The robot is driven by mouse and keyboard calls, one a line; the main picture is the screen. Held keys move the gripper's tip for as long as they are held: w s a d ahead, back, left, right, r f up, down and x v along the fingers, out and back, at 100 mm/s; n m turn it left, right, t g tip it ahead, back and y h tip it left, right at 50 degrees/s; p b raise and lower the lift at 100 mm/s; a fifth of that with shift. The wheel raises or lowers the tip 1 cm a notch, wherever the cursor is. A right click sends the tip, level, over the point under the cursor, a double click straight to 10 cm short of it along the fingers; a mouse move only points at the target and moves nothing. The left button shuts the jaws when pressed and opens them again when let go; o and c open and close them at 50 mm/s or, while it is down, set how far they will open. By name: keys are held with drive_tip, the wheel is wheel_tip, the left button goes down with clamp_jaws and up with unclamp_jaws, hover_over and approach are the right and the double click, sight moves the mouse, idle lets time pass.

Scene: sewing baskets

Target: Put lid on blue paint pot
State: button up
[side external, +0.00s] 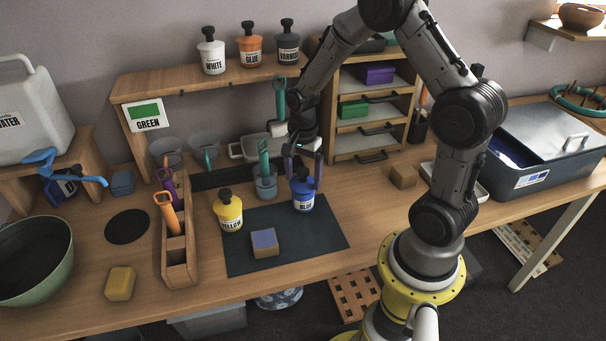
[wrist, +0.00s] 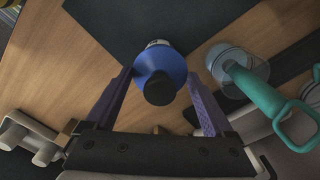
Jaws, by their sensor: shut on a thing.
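The blue paint pot (side external: 304,205) stands upright at the back right of the dark mat, with a white BLUE label.
A yellow pot (side external: 229,215) and a sponge-topped block (side external: 264,243) share the mat (side external: 310,250). A cup with a teal-handled tool (side external: 265,186) stands close left of the blue pot. A wooden holder (side external: 178,265) stands left. The mat's front right is clear.

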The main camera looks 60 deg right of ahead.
drive_tip(key=shift+f, duration=0.4)
drive_tip(key=o, duration=1)
drive_tip(key=shift+o, duration=0.2)
wheel_tip(320, 180, up, 14)
drive_tip(key=shift+f, duration=0.1)
